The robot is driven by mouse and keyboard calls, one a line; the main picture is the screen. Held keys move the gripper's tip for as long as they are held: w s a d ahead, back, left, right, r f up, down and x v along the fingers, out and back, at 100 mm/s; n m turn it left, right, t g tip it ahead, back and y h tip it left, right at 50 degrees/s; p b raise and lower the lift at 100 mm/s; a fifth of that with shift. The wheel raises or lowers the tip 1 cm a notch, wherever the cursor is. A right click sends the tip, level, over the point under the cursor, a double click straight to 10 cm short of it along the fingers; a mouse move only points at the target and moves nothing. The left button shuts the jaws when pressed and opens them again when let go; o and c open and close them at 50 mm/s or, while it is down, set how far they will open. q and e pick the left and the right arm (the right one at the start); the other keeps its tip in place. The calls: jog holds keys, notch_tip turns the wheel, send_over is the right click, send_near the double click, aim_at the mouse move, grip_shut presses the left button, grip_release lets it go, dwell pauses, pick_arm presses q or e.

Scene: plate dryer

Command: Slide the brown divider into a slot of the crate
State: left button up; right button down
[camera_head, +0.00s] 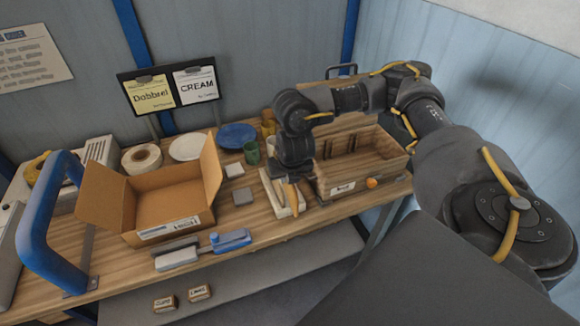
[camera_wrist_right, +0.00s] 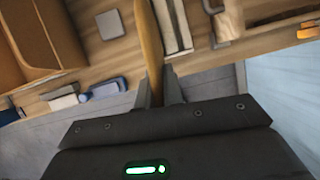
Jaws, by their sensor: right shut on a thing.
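The brown divider (camera_wrist_right: 150,45) is a thin flat piece seen nearly edge-on between the fingers of my right gripper (camera_wrist_right: 159,90). In the head view, the divider (camera_head: 292,198) hangs below my right gripper (camera_head: 290,180), beside a white slotted rack (camera_head: 274,196). Whether it touches the rack I cannot tell. The wooden crate (camera_head: 342,187) stands just right of the gripper, with dark slots on its inner wall. A corner of the crate (camera_wrist_right: 265,14) shows in the wrist view, apart from the divider. My left gripper is not in view.
An open cardboard box (camera_head: 178,229) stands on the left of the wooden table. A blue-and-grey tool (camera_head: 228,241) lies at the front edge. A green cup (camera_head: 252,153), a blue plate (camera_head: 236,135) and a tape roll (camera_head: 141,158) stand behind. My right arm passes over the crate's back.

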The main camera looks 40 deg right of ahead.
jog(key=s+a+f+m+g+b, duration=0.1)
jog(key=s+a+m+g+b, duration=0.2)
jog(key=m, duration=0.7)
jog(key=s+a+f+m+g+y+b, duration=0.1)
jog(key=a+m+b, duration=0.4)
jog(key=m, duration=0.5)
jog(key=s+a+f+m+g+b, duration=0.2)
jog(key=s+a+m+g+b, duration=0.2)
jog(key=m, duration=0.7)
jog(key=s+a, duration=0.2)
jog(key=shift+a+f+g+y, duration=0.3)
jog(key=shift+a+f+y, duration=0.05)
jog(key=shift+y, duration=0.05)
